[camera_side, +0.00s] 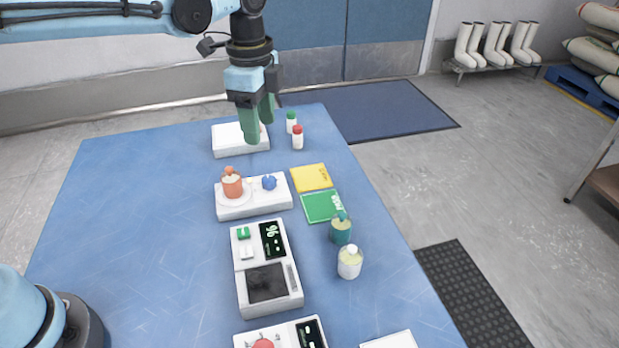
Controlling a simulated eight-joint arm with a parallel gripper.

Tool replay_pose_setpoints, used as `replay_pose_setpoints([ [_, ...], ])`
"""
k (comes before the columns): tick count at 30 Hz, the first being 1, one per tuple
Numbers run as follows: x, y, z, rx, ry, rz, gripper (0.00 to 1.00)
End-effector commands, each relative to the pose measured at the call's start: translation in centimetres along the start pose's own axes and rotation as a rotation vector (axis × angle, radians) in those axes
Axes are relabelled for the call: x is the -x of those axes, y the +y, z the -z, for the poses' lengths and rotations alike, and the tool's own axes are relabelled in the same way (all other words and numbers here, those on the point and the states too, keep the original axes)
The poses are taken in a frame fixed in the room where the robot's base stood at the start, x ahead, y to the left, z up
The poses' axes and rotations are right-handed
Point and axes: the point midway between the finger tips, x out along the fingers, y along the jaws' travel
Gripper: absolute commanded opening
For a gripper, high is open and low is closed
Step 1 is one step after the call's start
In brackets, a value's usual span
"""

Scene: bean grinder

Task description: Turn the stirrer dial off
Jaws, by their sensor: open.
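A white box, which looks like the stirrer (255,207), stands on the blue table. It carries an orange beaker (232,187) on a round plate at its left and a blue dial (269,182) at its right. The dial's pointer setting is too small to read. My gripper (260,132) points down with its green fingers apart and nothing between them. It is behind the blue dial in the picture, over or in front of another white box (227,140), and hides part of that box's right side.
Green-capped (291,122) and red-capped (298,138) bottles stand close right of my gripper. Yellow (311,177) and green (321,207) packets lie right of the stirrer. A teal jar (341,229), a pale jar (350,263) and a white scale (245,275) are nearer. The table's left is clear.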

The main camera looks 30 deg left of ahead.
Motion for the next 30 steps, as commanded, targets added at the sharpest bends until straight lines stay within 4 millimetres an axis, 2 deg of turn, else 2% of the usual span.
replay_pose_setpoints([
  [8,-1.5,-0.2,0.5,-0.041,-0.007,-0.016,0.57],
  [21,-8.8,-0.2,0.4,-0.038,-0.007,-0.014,0.57],
  [30,-12.0,-0.1,0.3,-0.038,-0.007,-0.014,0.57],
])
